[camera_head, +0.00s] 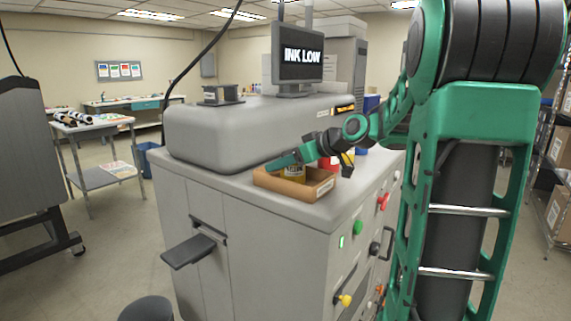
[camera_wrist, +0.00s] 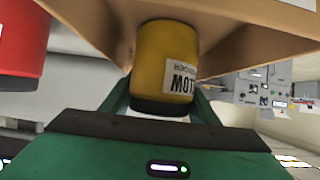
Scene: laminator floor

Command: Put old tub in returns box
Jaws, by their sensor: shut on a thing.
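The old tub is a yellow cylinder with a dark end and a white label, partly readable as "LOW". It shows in the wrist view (camera_wrist: 164,55) and small in the head view (camera_head: 294,173). My gripper (camera_head: 284,163) is shut on it, with one green finger on each side in the wrist view (camera_wrist: 160,104). The returns box is a shallow open cardboard tray (camera_head: 312,191) on the grey machine's top, and its brown wall fills the top of the wrist view (camera_wrist: 248,32). The tub is within the box outline; whether it touches the bottom is hidden.
A red tub (camera_head: 333,163) stands just behind the box and shows at left in the wrist view (camera_wrist: 20,42).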

